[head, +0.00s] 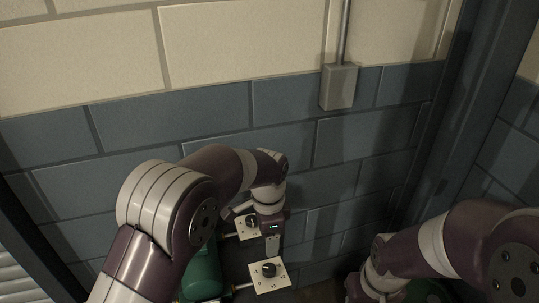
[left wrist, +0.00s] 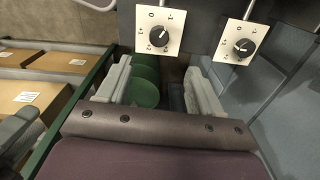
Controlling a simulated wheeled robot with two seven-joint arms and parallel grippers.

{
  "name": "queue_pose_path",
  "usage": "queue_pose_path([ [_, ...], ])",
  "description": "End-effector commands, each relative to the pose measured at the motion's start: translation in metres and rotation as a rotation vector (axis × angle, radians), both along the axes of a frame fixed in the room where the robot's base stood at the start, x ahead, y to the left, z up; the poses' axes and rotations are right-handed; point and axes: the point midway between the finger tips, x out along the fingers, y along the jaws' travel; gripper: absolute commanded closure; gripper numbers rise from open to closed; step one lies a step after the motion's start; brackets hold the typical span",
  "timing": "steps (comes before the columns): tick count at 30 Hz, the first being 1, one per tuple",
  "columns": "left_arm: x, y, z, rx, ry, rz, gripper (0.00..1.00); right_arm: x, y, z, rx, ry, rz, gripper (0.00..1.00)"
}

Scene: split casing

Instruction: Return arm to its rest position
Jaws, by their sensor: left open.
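My left arm reaches in from the left in the head view, with its left gripper (head: 272,243) low in front of the blue wall. In the left wrist view the left gripper (left wrist: 157,72) has its two grey fingers wide apart. Nothing is held between them. Green rounded shapes (left wrist: 145,92) show beyond and between the fingers. My right arm is at the lower right of the head view; its fingers are not visible.
Two white plates with black knobs, one (head: 269,276) nearer and one (head: 249,226) farther, stand close to the left gripper. A green cylinder (head: 203,272) is beside them. In the left wrist view, cardboard boxes (left wrist: 58,62) lie left. A grey wall box (head: 338,87) hangs above.

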Motion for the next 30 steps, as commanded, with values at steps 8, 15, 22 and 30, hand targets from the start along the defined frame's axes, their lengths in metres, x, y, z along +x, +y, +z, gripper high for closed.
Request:
queue_pose_path([
  [8,-0.026,0.020,-0.025,-0.022,-0.026,0.430,0.34,0.000,0.000,0.000,0.000,0.000,0.000,0.57],
  [15,-0.121,0.125,-0.023,-0.060,-0.056,1.086,0.34,0.000,0.000,0.000,0.000,0.000,0.000,0.57],
  [22,-0.167,0.176,-0.007,-0.088,-0.097,1.301,0.34,0.000,0.000,0.000,0.000,0.000,0.000,0.57],
  [30,-0.166,0.177,-0.007,-0.088,-0.098,1.303,0.34,0.000,0.000,0.000,0.000,0.000,0.000,0.57],
])
